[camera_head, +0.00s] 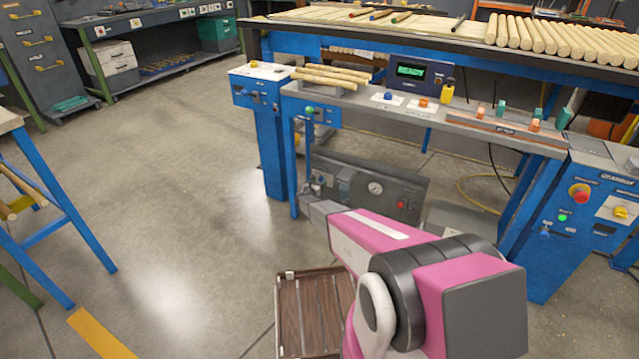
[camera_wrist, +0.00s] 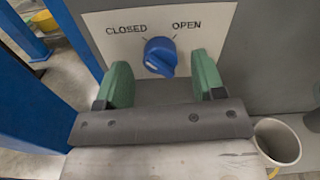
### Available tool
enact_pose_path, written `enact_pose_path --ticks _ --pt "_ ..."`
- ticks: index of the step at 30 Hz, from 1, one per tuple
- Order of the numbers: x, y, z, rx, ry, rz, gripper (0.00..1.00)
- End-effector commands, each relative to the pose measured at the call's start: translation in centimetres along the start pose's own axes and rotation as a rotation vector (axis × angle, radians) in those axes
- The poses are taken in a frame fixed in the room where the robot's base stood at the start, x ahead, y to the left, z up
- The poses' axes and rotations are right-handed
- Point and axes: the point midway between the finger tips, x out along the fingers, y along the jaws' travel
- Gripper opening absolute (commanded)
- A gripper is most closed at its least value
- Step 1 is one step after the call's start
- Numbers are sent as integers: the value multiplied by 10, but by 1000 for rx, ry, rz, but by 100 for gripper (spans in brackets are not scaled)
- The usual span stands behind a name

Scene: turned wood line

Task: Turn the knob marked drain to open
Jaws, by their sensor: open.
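A blue round knob (camera_wrist: 160,57) with a raised grip sits on a white plate (camera_wrist: 206,42) in the wrist view. The plate reads CLOSED at upper left and OPEN at upper right. I cannot tell which word the knob points to, and no drain marking is legible. My gripper (camera_wrist: 163,82) has green fingers, open and apart, one on each side and a little below the knob in the picture. No contact with the knob shows. In the head view my gripper (camera_head: 313,187) is low under the bench, at the left end of a dark grey unit (camera_head: 415,188).
The grey unit carries a round gauge (camera_head: 375,188) and a red button (camera_head: 401,204). A blue bench leg (camera_head: 272,150) stands just left of my gripper. A pale cup-like container (camera_wrist: 277,141) is at lower right in the wrist view. Open floor (camera_head: 190,200) lies left.

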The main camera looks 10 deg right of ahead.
Motion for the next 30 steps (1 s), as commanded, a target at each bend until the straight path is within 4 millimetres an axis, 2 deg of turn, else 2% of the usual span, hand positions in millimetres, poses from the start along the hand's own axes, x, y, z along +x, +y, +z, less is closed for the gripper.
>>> enact_pose_path --ticks 3,11,13,16,30 --pt "10 1 0 0 -1 0 63" --pt "12 0 0 0 0 0 63" --pt "12 0 0 0 0 0 46" --pt "12 0 0 0 0 0 14" --pt "12 0 0 79 -1 0 14"
